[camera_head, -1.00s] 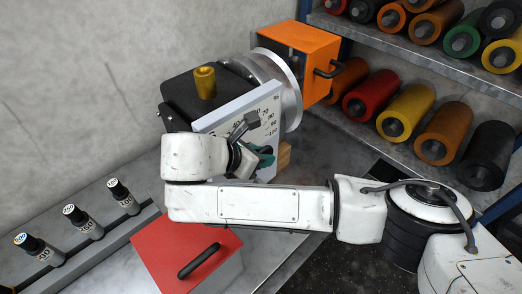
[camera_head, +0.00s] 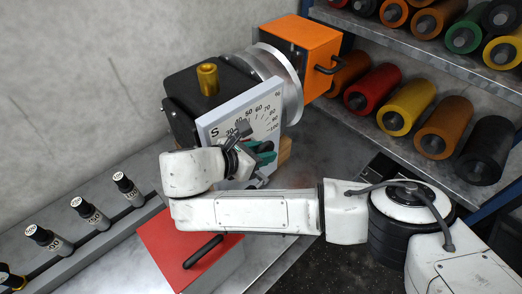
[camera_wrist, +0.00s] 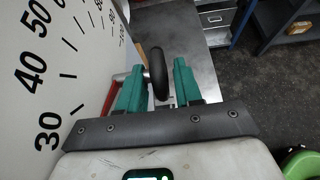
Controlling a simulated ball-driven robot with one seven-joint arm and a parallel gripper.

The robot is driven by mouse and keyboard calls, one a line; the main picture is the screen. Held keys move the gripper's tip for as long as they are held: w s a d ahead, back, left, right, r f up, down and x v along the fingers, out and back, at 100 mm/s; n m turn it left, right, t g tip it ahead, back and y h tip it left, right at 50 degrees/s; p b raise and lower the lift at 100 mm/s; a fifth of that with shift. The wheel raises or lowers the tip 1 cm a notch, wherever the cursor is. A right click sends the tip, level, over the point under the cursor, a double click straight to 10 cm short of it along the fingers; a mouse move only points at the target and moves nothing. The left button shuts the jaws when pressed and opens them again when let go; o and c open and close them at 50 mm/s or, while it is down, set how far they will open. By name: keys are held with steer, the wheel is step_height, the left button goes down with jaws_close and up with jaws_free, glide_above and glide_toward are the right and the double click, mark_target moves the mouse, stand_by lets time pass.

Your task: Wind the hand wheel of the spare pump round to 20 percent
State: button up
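The spare pump is a black box (camera_head: 181,105) with a brass cap (camera_head: 208,79) and a white dial plate (camera_head: 212,119) marked S. The dial's numbers run up to 100; 30, 40 and 50 read clearly in the wrist view (camera_wrist: 58,65). My gripper (camera_head: 262,150) is in front of the dial plate. In the wrist view its green fingers (camera_wrist: 158,70) stand apart on either side of a black rounded handle (camera_wrist: 156,72), with narrow gaps showing. A red part (camera_wrist: 108,100) shows beside the left finger. The rest of the hand wheel and its reading are hidden.
An orange box (camera_head: 298,55) with a black handle adjoins the pump's silver flange. A red box (camera_head: 165,245) stands in front, below my arm. Small labelled bottles (camera_head: 90,213) line a ledge at left. Shelves of coloured rolls (camera_head: 405,108) stand at right.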

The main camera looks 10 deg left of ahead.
steer(key=shift+o, duration=0.9)
steer(key=shift+s+a+r+p, duration=0.2)
steer(key=shift+a+r+p, duration=0.05)
steer(key=shift+r+p, duration=0.2)
steer(key=p+v, duration=0.1)
steer(key=v, duration=0.8)
steer(key=shift+s+a, duration=0.25)
steer(key=shift+s, duration=0.15)
